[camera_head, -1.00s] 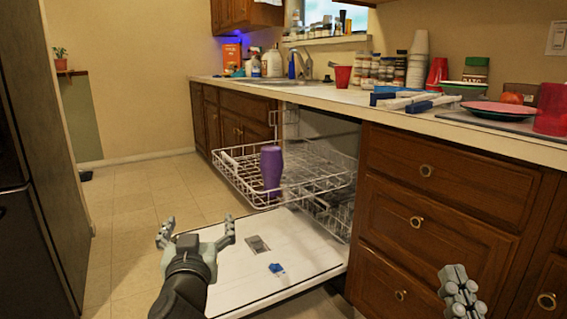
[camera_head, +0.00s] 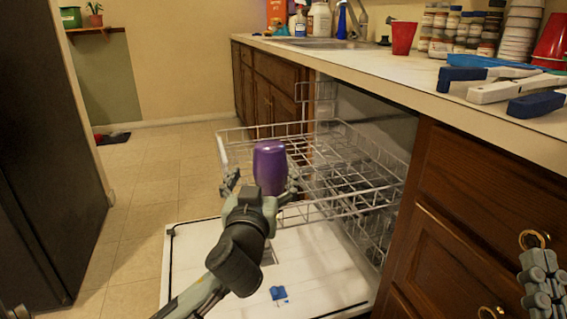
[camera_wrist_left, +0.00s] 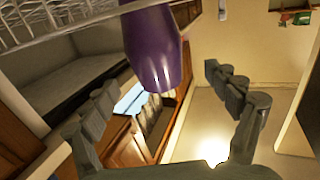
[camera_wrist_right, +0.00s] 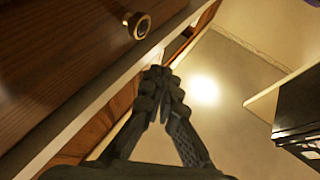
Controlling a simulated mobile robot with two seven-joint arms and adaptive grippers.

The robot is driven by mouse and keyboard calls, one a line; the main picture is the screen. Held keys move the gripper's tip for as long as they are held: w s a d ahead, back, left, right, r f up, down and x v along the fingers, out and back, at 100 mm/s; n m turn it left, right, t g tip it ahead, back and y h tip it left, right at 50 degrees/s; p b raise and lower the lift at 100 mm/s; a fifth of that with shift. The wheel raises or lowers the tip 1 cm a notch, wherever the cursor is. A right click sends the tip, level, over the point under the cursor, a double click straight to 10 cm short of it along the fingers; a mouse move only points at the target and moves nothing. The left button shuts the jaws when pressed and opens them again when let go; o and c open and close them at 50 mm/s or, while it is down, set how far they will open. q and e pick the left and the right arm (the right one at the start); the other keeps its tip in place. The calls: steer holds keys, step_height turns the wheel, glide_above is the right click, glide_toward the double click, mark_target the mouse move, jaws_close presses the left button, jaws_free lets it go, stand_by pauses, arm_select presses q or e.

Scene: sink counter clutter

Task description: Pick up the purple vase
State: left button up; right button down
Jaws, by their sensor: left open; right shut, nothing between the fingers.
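The purple vase (camera_head: 269,166) stands in the pulled-out upper rack of the dishwasher. My left gripper (camera_head: 262,186) is open in front of it, with a finger on each side of the vase in the head view, which hides the vase's lower part. In the left wrist view the vase (camera_wrist_left: 155,50) reaches down from the top edge between the open fingers (camera_wrist_left: 170,90); I see no finger touching it. My right gripper (camera_head: 535,262) is shut and empty beside the drawers at the lower right; it also shows in the right wrist view (camera_wrist_right: 160,78).
The white wire rack (camera_head: 350,205) surrounds the vase. The open dishwasher door (camera_head: 320,270) lies below, with a small blue item (camera_head: 278,293) on it. Drawers with round knobs (camera_head: 532,240) stand close to my right gripper. Blue-handled tools (camera_head: 500,90) lie on the counter.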

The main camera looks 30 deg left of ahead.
mark_target(270, 161)
arm_select(q)
steer(key=shift+x, duration=0.8)
steer(key=x, duration=0.5)
steer(key=shift+w+f, duration=0.1)
steer(key=shift+w, duration=0.3)
steer(key=c, duration=1.6)
